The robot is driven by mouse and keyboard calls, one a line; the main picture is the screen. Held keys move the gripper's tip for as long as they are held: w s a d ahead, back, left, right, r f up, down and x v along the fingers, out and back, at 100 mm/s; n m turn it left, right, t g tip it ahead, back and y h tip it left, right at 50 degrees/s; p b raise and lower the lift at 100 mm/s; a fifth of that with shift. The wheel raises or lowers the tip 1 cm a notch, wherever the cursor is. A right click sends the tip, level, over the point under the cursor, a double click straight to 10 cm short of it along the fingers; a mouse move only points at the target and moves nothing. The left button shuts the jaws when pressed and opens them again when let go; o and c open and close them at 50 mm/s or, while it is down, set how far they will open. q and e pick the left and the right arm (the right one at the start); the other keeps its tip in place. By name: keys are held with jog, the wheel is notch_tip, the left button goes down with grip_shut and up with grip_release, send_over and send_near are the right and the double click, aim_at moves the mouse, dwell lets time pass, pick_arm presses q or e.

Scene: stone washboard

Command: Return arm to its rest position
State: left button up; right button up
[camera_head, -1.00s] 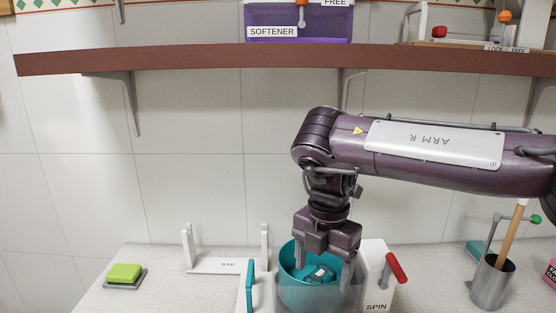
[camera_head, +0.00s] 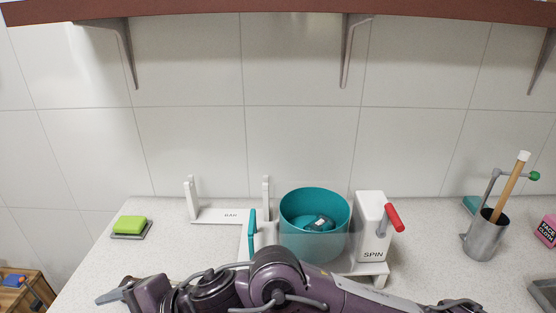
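My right arm is folded across the bottom edge of the head view. It comes in from the right, and its gripper (camera_head: 115,294) is at the lower left, pointing left, in front of the counter. A grey fingertip shows, but the gripper is partly cut off by the frame, so I cannot tell whether it is open. Nothing is seen in it. My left gripper is not in view.
A white SPIN stand with a red handle (camera_head: 395,217) stands right of the tub. A white BAR rack (camera_head: 230,215) and a green soap or sponge (camera_head: 129,224) on a grey dish are at left. A metal cup (camera_head: 487,236) with a wooden stick is at right. A shelf (camera_head: 250,10) runs above.

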jog(key=w+d+r+m+t+h, duration=0.2)
jog(key=w+d+m+t, duration=0.75)
jog(key=d+m, duration=0.4)
jog(key=w+d+f+m+h, duration=0.1)
jog(key=d+f+m+h, duration=0.3)
jog(key=d+f+m, duration=0.4)
jog(key=s+d+f+m+g+h, duration=0.2)
jog(key=s+d+f, duration=0.25)
jog(key=d, duration=0.35)
jog(key=s+d+f+m+g+h, duration=0.2)
jog(key=s+d+f+m, duration=0.1)
jog(key=s+d, duration=0.3)
jog(key=s+d+f+m+g+h, duration=0.2)
jog(key=s+d+f+g, duration=0.15)
jog(key=d, duration=0.55)
jog(key=s+d+f+b+x, duration=0.1)
jog(key=s+x, duration=0.2)
jog(key=x, duration=1.1)
jog(key=s+b+x, duration=0.1)
jog(key=s+x, duration=0.2)
jog(key=x, duration=1.1)
jog(key=s+d+f+g+b, duration=0.1)
jog(key=s+d+f, duration=0.2)
jog(key=s+f, duration=1.8)
notch_tip(320, 180, down, 2)
jog(key=shift+f+n+h, duration=0.1)
jog(key=shift+n+h, duration=0.2)
jog(key=shift+n, duration=0.05)
